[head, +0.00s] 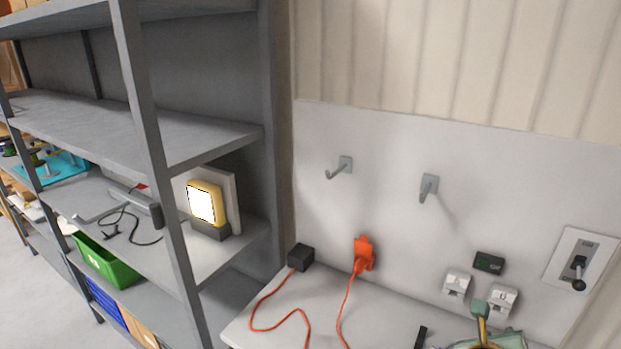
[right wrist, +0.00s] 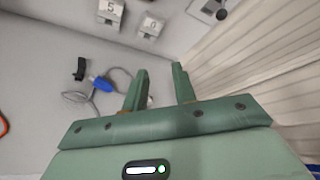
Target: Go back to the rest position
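My right gripper (head: 481,312) shows at the lower right of the head view, over the right end of the worktop and in front of the wall sockets. In the right wrist view its two green fingers (right wrist: 160,70) stand apart with nothing between them. The gripper is clear of the hooks and the switch. My left gripper is out of view.
An orange plug (head: 364,252) sits at the wall; orange cable crosses the worktop (head: 250,325) near a black box (head: 300,257). Wall hooks (head: 429,187) and a lever switch (head: 578,272) protrude. A blue connector (right wrist: 103,83) lies nearby. Shelving (head: 150,140) holds a lit lamp (head: 205,204).

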